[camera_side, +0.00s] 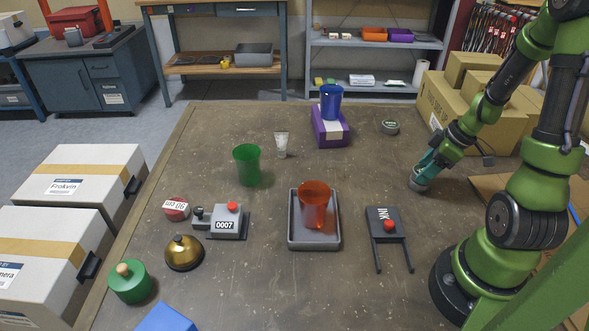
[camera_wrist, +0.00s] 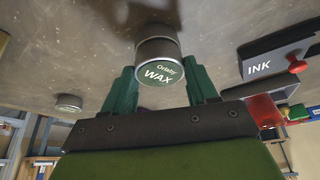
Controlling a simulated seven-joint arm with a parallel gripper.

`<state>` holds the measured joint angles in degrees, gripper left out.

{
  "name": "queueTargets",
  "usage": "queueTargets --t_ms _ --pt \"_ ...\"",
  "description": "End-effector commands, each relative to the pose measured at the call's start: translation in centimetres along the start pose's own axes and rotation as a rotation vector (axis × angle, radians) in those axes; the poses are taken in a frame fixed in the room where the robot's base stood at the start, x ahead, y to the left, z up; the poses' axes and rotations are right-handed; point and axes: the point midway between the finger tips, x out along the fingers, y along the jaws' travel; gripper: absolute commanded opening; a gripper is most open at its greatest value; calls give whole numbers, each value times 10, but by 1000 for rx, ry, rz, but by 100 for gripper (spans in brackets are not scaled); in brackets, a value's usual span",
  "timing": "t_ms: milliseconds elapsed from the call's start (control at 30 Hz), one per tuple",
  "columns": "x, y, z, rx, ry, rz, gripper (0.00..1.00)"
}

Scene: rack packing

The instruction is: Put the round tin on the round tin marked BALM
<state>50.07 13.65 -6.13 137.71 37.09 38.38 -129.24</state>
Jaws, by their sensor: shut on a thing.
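My gripper (camera_side: 424,172) is low over the right part of the table in the side view. In the wrist view its two green fingers (camera_wrist: 160,82) are shut on a round silver tin (camera_wrist: 160,64) with a green lid marked WAX. In the side view this tin (camera_side: 417,185) shows only a little at the fingertips. I cannot tell whether it touches the table. Another round tin (camera_side: 390,127) with a dark lid stands alone farther back on the table. It also appears small at the left of the wrist view (camera_wrist: 68,103). Its marking is too small to read.
A black INK pad (camera_side: 383,214) with a red knob lies left of my gripper. A grey tray (camera_side: 315,245) holds a red cup (camera_side: 315,203). A purple box (camera_side: 330,133) bears a blue cup (camera_side: 331,101). The table between my gripper and the far tin is clear.

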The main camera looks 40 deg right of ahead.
Motion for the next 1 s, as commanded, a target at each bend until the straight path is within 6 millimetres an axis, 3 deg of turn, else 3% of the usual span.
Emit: queueTargets --t_ms 167,200,333,733,1000 --pt "2 0 1 0 0 -1 26" --pt "2 0 1 -1 -1 0 62" --pt "2 0 1 -1 0 0 82" --pt "-6 1 -1 -2 1 4 83" --pt "-57 2 -1 -3 3 9 83"
